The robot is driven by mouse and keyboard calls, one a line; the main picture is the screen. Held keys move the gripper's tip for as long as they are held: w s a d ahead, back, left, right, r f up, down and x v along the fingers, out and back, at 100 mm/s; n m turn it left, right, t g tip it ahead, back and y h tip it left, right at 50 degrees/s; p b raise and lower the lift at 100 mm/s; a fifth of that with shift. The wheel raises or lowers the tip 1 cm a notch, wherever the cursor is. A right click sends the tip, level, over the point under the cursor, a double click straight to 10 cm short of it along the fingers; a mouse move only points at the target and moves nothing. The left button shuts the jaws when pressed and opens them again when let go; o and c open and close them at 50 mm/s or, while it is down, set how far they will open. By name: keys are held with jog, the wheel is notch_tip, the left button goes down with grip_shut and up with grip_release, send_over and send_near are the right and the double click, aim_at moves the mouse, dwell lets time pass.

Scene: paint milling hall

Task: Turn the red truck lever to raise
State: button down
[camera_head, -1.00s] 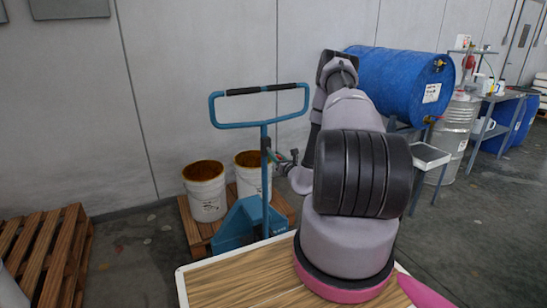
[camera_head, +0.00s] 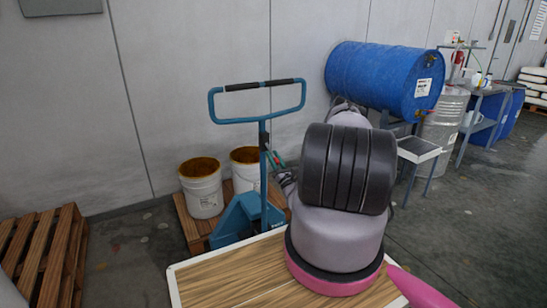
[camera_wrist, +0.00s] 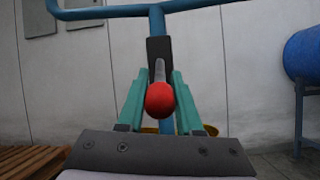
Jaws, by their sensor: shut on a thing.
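The blue pallet truck (camera_head: 236,216) stands by the wall, with its upright post and looped handle with black grips. In the wrist view its post (camera_wrist: 157,22) rises straight ahead, with a dark block on it. From that block a short grey lever ends in a red ball knob (camera_wrist: 160,100). My gripper (camera_wrist: 159,75) has a teal finger on each side of the lever and is shut on it, the knob showing between the fingers. In the head view my gripper (camera_head: 276,160) is small, at the post's right side, and my arm hides part of it.
The truck stands at a wooden pallet (camera_head: 194,232) with two white buckets (camera_head: 203,195) of brown contents. A wood-topped surface (camera_head: 225,278) is in front. A blue drum (camera_head: 380,80) lies on a stand at right. Another pallet (camera_head: 45,250) is at left.

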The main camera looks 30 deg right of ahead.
jog(key=shift+f, duration=0.1)
jog(key=c, duration=0.6)
grip_release()
jog(key=v, duration=1)
jog(key=shift+s+f, duration=0.15)
jog(key=shift+s, duration=0.2)
